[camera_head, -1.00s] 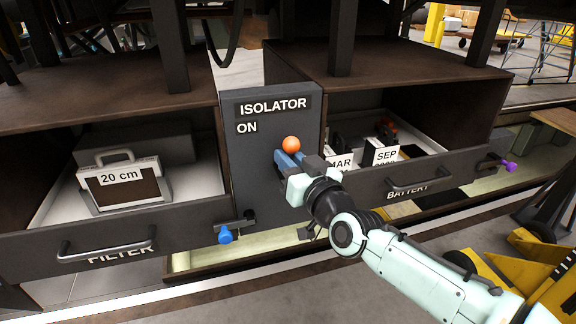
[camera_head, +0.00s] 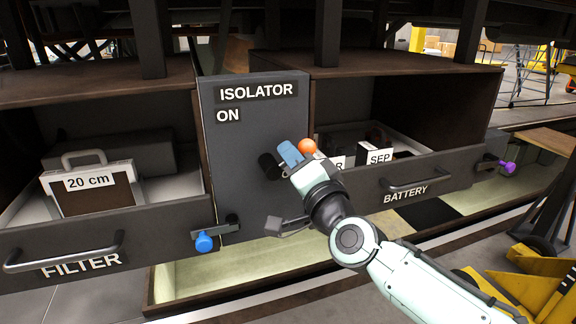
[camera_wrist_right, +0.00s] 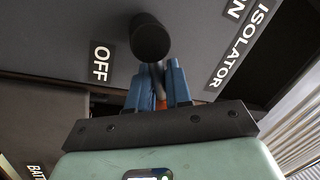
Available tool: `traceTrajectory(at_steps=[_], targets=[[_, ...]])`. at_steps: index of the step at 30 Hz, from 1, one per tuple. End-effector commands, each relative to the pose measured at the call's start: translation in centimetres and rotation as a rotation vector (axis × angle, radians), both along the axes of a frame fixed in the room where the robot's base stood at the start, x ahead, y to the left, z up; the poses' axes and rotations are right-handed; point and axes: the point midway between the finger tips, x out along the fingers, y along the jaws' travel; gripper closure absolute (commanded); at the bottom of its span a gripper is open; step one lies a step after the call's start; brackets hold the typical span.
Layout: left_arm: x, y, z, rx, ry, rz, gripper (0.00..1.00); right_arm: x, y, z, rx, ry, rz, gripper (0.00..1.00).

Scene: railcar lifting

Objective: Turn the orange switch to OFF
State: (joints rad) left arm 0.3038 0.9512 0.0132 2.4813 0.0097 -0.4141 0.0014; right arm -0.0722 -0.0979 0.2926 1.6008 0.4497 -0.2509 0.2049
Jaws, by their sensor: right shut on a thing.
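The orange switch (camera_head: 307,146) shows in the head view as an orange ball at the right edge of the dark isolator panel (camera_head: 235,165). Its black round pivot (camera_head: 268,166) is left of and below the ball, and also shows in the wrist view (camera_wrist_right: 151,40). My right gripper (camera_head: 289,153) is at the switch; its blue fingers (camera_wrist_right: 159,88) are shut on the lever, with a bit of orange between them. The ON label (camera_head: 228,115) is at the panel's upper left. The OFF label (camera_wrist_right: 100,63) shows in the wrist view and is hidden in the head view. My left gripper is out of view.
A filter drawer (camera_head: 150,242) with a blue latch (camera_head: 204,242) is open at left, holding a "20 cm" box (camera_head: 92,186). A battery drawer (camera_head: 440,176) with a purple latch (camera_head: 506,167) is open at right. A yellow frame (camera_head: 535,275) stands at lower right.

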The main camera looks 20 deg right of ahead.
Motion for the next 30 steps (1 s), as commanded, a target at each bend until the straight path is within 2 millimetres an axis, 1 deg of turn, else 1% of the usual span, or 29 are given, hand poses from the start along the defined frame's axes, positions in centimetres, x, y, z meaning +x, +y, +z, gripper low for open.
traceTrajectory(at_steps=[1,3,9,15,21,30], targets=[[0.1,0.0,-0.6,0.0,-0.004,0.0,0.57,0.0,-0.1,-0.4,0.047,0.0,0.0,1.0],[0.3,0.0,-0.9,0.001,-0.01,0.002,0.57,0.0,-0.2,-0.7,0.112,0.004,0.0,1.0],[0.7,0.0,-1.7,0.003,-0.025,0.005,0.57,0.0,-0.4,-1.3,0.281,0.01,0.0,1.0],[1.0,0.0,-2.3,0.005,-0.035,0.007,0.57,0.0,-0.6,-1.8,0.414,0.015,-0.001,1.0],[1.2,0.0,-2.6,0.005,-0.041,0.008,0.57,0.0,-0.6,-2.1,0.497,0.017,0.0,1.0],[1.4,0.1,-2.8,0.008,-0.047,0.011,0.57,0.0,-0.6,-2.2,0.543,0.018,-0.001,1.0]])
